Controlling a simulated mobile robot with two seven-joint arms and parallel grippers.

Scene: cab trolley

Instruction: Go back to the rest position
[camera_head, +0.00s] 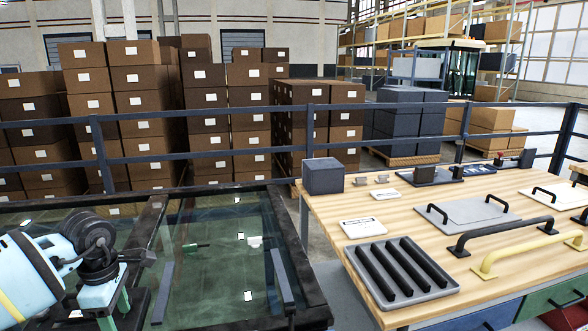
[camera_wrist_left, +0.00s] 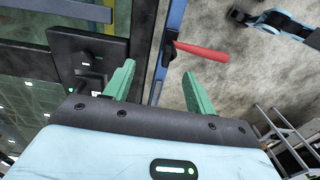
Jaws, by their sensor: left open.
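My left arm (camera_head: 38,272) comes in from the left in the head view, over the dark-framed glass panel. My left gripper (camera_head: 114,312) is low in that view, and the bottom edge cuts it off in part. In the left wrist view, my left gripper (camera_wrist_left: 158,88) shows two green fingers spread apart with nothing between them. Beyond the fingers are a blue rail (camera_wrist_left: 164,50), a red bar (camera_wrist_left: 203,52) and a grey floor. My right gripper is not in view.
A wooden workbench (camera_head: 328,206) on the right holds a grey slotted tray (camera_head: 451,284), a dark box (camera_head: 323,176), black handles (camera_head: 505,236) and a yellow handle (camera_head: 525,254). The glass panel (camera_head: 205,265) has a dark frame. A railing (camera_head: 205,118) and stacked cartons (camera_head: 140,100) stand behind.

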